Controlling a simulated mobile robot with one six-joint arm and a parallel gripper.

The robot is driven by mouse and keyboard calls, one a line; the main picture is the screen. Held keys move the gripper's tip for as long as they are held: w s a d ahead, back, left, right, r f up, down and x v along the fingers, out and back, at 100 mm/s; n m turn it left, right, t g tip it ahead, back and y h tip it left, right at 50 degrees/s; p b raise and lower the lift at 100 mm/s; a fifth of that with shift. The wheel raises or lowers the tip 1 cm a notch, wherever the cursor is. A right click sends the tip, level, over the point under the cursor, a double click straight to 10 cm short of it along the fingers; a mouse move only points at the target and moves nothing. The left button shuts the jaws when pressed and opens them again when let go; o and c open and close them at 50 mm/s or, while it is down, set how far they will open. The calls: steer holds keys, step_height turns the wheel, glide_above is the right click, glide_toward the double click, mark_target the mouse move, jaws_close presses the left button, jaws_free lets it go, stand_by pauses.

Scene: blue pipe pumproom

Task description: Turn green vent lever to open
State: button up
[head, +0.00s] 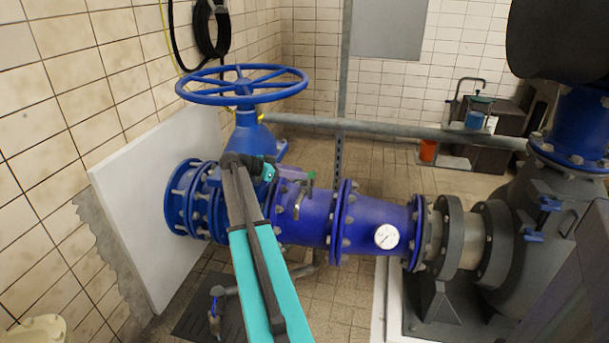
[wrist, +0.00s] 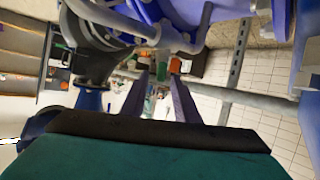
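A small green piece (head: 311,179), which looks like the vent lever, shows on top of the blue pipe (head: 375,215), just right of my gripper (head: 292,175). My gripper reaches over the pipe from the left, with its fingers close to the green piece; I cannot tell if they touch it. In the wrist view, my gripper (wrist: 157,88) has its two fingers apart, with a gap between them. The lever's exact angle is too small to tell.
A blue handwheel (head: 243,86) stands above the valve at the left. A grey metal handle (head: 298,205) hangs on the pipe's near side. A pressure gauge (head: 387,236) sits farther right. A grey pipe (head: 390,129) and an upright strut (head: 341,100) stand behind. An orange container (head: 428,150) is at the back.

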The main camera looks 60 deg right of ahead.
steer(key=shift+x, duration=1.65)
jaws_close()
